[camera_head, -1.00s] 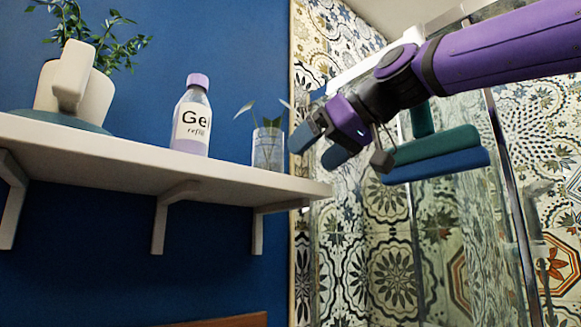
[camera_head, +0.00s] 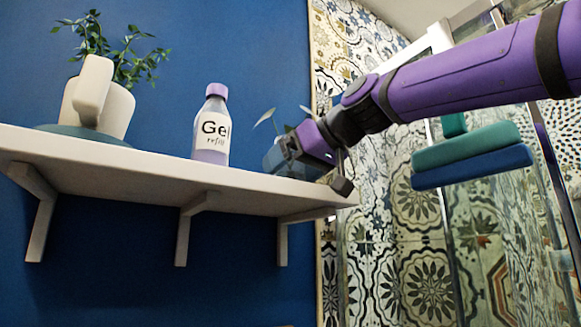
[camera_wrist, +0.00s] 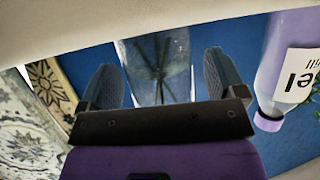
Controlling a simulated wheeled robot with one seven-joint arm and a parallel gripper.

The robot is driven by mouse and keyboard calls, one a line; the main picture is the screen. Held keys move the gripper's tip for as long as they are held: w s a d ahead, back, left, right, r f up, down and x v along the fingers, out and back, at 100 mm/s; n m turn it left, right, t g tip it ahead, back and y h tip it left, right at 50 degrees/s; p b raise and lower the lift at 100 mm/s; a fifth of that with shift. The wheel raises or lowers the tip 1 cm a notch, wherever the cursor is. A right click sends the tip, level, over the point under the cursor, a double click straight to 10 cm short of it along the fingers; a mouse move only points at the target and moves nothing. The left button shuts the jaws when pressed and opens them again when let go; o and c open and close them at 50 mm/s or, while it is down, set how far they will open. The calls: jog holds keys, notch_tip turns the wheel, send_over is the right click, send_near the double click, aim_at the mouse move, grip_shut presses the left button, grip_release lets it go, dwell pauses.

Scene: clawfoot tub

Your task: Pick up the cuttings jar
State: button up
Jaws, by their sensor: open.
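The cuttings jar is a clear glass with green stems, near the right end of the white shelf. In the head view my gripper (camera_head: 290,155) covers most of it, and a leaf of the cuttings (camera_head: 265,117) shows above. In the wrist view the jar (camera_wrist: 158,65) stands between my two open fingers (camera_wrist: 160,85), one on each side with a gap. The wrist view is upside down. I cannot tell from the head view how deep the fingers reach around the glass.
The white shelf (camera_head: 130,168) carries a gel refill bottle (camera_head: 212,128) left of the jar and a potted plant (camera_head: 115,105) with a white pitcher-like object (camera_head: 93,88) at the far left. Teal and blue towels (camera_head: 470,158) hang at right. The shelf between bottle and jar is narrow.

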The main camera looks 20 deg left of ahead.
jog(key=c, duration=1.1)
jog(key=shift+o, duration=0.2)
jog(key=shift+r, duration=0.2)
jog(key=shift+r, duration=1.45)
jog(key=shift+s+r, duration=0.2)
jog(key=shift+s, duration=0.05)
jog(key=s+d, duration=0.2)
jog(key=s, duration=0.5)
jog(key=s+d+r, duration=0.1)
jog(key=s+d, duration=0.1)
jog(key=s, duration=0.6)
jog(key=shift+d+r, duration=0.2)
jog(key=shift+d, duration=0.1)
jog(key=o, duration=0.5)
jog(key=shift+c, duration=0.2)
jog(key=c, duration=1)
